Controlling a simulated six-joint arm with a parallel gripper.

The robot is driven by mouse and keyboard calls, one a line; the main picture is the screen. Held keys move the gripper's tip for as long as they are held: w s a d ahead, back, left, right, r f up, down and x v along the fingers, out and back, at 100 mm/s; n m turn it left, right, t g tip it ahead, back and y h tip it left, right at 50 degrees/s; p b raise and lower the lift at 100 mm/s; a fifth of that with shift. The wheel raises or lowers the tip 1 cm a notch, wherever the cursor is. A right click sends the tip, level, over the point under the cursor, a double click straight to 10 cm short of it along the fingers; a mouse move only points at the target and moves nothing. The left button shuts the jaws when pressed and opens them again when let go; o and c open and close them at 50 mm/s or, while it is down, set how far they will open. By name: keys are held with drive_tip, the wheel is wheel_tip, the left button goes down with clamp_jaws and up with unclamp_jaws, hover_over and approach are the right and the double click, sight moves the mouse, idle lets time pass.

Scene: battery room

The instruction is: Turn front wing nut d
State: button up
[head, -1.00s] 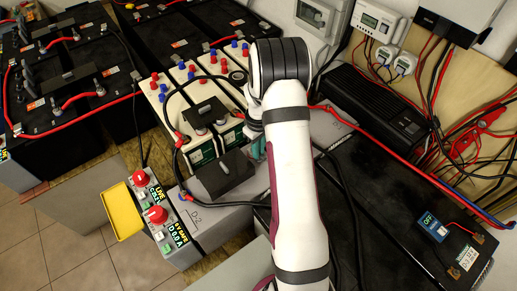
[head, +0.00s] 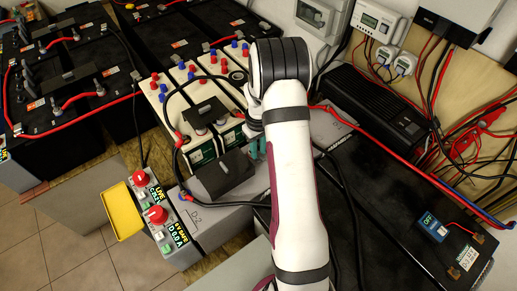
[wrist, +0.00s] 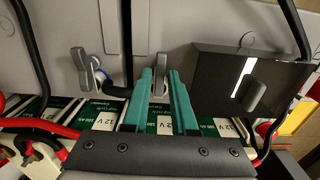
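My gripper's two teal fingers (wrist: 160,80) are in the middle of the wrist view, pointing at a grey battery top. A grey upright wing nut (wrist: 161,62) shows between and just beyond the fingertips. The gap around it is narrow, and I cannot tell whether the fingers touch it. A second grey wing nut (wrist: 81,68) stands to the left, with a blue-collared cable at its foot. No letter marks either one. In the head view my gripper (head: 258,149) is mostly hidden behind my white arm, beside a dark cover on the grey battery marked D-2 (head: 199,215).
The dark cover (wrist: 225,80) with a grey handle stands close to the right of my fingers. Black cables run nearby, one behind the fingers. White-and-green batteries (head: 203,153) lie beyond. Two red knobs (head: 157,215) and a yellow tray (head: 121,210) are at the front left.

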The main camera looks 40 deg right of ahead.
wheel_tip(320, 180, up, 16)
idle(0.6)
drive_tip(key=shift+f, duration=0.1)
drive_tip(key=s+a+r+m, duration=0.1)
drive_tip(key=s+a+r, duration=0.4)
drive_tip(key=a, duration=0.4)
drive_tip(key=s+a+m+y, duration=0.1)
drive_tip(key=s+a+m, duration=0.1)
drive_tip(key=s+a, duration=0.5)
drive_tip(key=s+a+m, duration=0.2)
drive_tip(key=s+a, duration=0.6)
drive_tip(key=s, duration=0.5)
drive_tip(key=shift+a+y, duration=0.15)
drive_tip(key=shift+y, duration=0.25)
drive_tip(key=shift+w+f, duration=0.1)
